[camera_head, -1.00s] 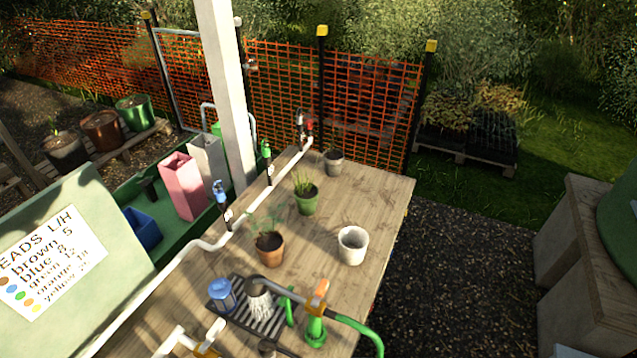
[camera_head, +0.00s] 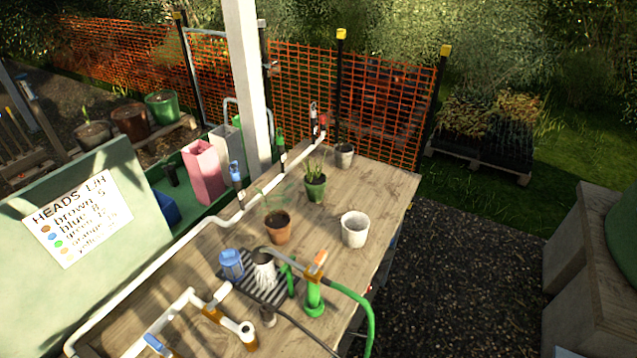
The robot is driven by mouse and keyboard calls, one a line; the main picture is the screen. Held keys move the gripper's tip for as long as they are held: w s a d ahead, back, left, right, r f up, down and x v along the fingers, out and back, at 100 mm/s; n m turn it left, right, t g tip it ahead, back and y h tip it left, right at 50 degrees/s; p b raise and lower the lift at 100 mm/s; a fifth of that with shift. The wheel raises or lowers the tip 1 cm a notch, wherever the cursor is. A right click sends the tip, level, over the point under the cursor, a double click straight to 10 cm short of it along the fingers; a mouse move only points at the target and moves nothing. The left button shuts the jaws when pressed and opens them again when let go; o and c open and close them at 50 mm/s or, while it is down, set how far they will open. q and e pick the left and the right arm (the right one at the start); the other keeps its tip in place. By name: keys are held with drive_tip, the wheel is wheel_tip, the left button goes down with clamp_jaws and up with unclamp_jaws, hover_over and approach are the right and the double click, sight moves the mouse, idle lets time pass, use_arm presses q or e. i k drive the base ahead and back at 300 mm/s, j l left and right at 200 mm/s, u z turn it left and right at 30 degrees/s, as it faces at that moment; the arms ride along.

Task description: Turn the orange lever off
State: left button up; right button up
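Orange parts show in two places on the wooden bench, and I cannot tell which is the lever. An orange piece (camera_head: 212,314) sits on the white pipe (camera_head: 180,304) at the bench's near left. An orange top piece (camera_head: 318,262) sits on the green hose fitting (camera_head: 314,296), near a white spray head (camera_head: 264,272). A blue lever (camera_head: 155,343) is on the same white pipe, at the bottom edge. Whether any valve is on or off cannot be told. Neither of my grippers is in view.
The bench (camera_head: 375,200) carries a terracotta pot (camera_head: 278,229), a white pot (camera_head: 354,232) and a blue canister (camera_head: 231,264). A white post (camera_head: 246,80) rises behind it. A sign board (camera_head: 80,215) stands left. Gravel (camera_head: 450,270) lies open on the right.

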sight(318, 260)
drive_tip(key=i+l+u, duration=0.2)
drive_tip(key=i+u, duration=0.15)
drive_tip(key=i, duration=0.15)
drive_tip(key=i+l+u, duration=0.4)
drive_tip(key=i+j, duration=0.1)
